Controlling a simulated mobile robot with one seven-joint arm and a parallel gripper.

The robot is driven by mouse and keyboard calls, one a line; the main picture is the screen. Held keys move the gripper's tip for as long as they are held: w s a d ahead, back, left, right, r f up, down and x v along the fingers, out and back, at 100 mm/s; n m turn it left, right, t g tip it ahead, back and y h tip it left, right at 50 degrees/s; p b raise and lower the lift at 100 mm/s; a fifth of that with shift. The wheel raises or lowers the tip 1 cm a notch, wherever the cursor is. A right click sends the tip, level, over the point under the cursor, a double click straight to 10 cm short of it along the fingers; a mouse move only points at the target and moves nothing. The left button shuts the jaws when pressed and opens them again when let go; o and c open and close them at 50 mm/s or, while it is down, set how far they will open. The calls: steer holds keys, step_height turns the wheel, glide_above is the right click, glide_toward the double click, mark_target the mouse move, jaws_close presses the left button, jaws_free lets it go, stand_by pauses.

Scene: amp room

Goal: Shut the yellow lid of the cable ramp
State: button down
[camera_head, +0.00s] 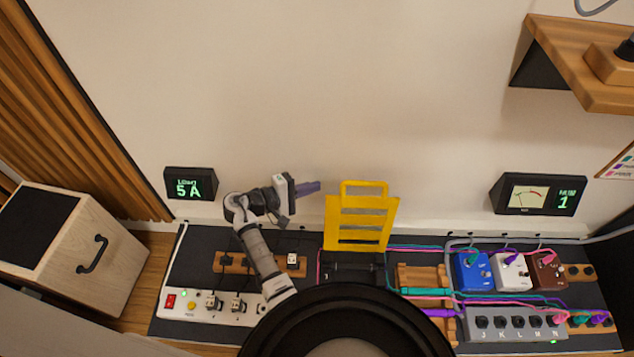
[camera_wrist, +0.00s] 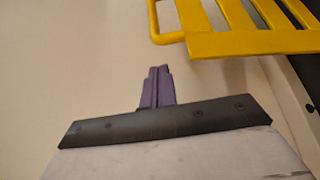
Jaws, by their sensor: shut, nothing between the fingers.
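The yellow lid (camera_head: 361,220) of the cable ramp stands up, open, near the wall, with a loop handle at its top. The ramp's black base (camera_head: 353,268) lies below it, partly hidden by my own body. My gripper (camera_head: 308,188) is shut and empty, with purple fingers, to the left of the lid near the height of its top edge. A gap shows between the fingers and the lid. In the wrist view the gripper fingers (camera_wrist: 158,80) point toward the wall, and the lid (camera_wrist: 245,42) with its handle shows above and to the right, apart from them.
A power strip (camera_head: 205,308) and wooden socket blocks (camera_head: 235,263) lie left of the ramp. Cables, a wooden rack (camera_head: 418,277) and a blue pedal (camera_head: 472,271) stand to the right. A 5 A display (camera_head: 190,184) and a meter (camera_head: 540,194) stand by the wall.

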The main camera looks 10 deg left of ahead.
steer(key=b+x, duration=0.2)
steer(key=x, duration=0.6)
